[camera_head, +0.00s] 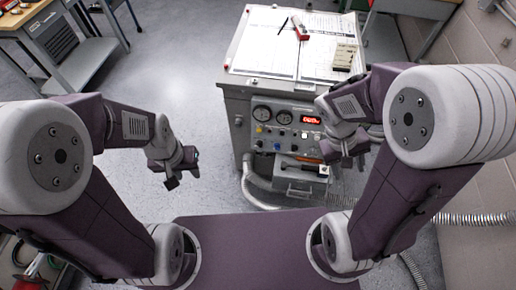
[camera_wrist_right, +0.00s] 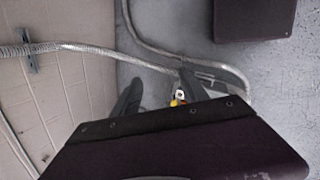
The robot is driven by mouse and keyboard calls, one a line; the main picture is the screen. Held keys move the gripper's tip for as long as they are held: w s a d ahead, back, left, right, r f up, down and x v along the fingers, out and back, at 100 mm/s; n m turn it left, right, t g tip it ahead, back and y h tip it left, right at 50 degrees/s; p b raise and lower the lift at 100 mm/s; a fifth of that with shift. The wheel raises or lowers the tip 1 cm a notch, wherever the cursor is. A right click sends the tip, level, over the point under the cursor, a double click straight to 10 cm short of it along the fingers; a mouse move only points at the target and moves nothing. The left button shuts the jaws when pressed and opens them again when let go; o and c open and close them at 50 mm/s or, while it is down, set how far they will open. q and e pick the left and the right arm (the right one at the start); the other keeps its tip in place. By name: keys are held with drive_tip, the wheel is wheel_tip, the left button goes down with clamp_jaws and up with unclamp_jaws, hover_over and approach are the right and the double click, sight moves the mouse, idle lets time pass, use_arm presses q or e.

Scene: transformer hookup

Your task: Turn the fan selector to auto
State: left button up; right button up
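The control panel (camera_head: 290,128) is on the front of a grey cabinet. It carries two round gauges, a red lit display (camera_head: 311,119) and several small knobs and buttons. I cannot tell which one is the fan selector; part of the panel's right side is hidden behind my right arm. My right gripper (camera_head: 343,154) is at the panel's lower right. In the right wrist view, its two dark fingers (camera_wrist_right: 160,92) stand apart with nothing visibly held. My left gripper (camera_head: 182,178) hangs over the floor left of the cabinet, its fingertips apart and empty.
Papers (camera_head: 290,45), a red object (camera_head: 300,28) and a beige block (camera_head: 344,57) lie on the cabinet top. A small drawer or tray (camera_head: 300,172) juts out below the panel. A grey hose (camera_head: 262,200) runs along the floor.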

drive_tip(key=w+d+f+n+t+h+b, duration=0.2)
drive_tip(key=w+d+f+n+h+b, duration=0.15)
drive_tip(key=w+b, duration=0.25)
drive_tip(key=w+d+f+n+t+h+b, duration=0.1)
drive_tip(key=w+d+f+n+h+b, duration=0.15)
drive_tip(key=w+h+b, duration=0.35)
drive_tip(key=w+a+f+n+t+b, duration=0.5)
drive_tip(key=w+a+f+t+b, duration=0.25)
drive_tip(key=w+a, duration=0.3)
drive_tip(key=n+t+y+b, duration=0.75)
drive_tip(key=n+b, duration=0.35)
drive_tip(key=b, duration=0.7)
approach(259, 146)
drive_tip(key=shift+h, duration=0.3)
drive_tip(key=x, duration=0.5)
drive_tip(key=f+x, duration=0.1)
drive_tip(key=x, duration=0.1)
drive_tip(key=shift+w+a+f, duration=0.1)
drive_tip(key=shift+w+f, duration=0.05)
drive_tip(key=shift+w, duration=0.85)
use_arm(q)
wheel_tip(259, 146, down, 40)
drive_tip(key=shift+r, duration=0.25)
use_arm(e)
drive_tip(key=shift+m, duration=0.3)
clamp_jaws()
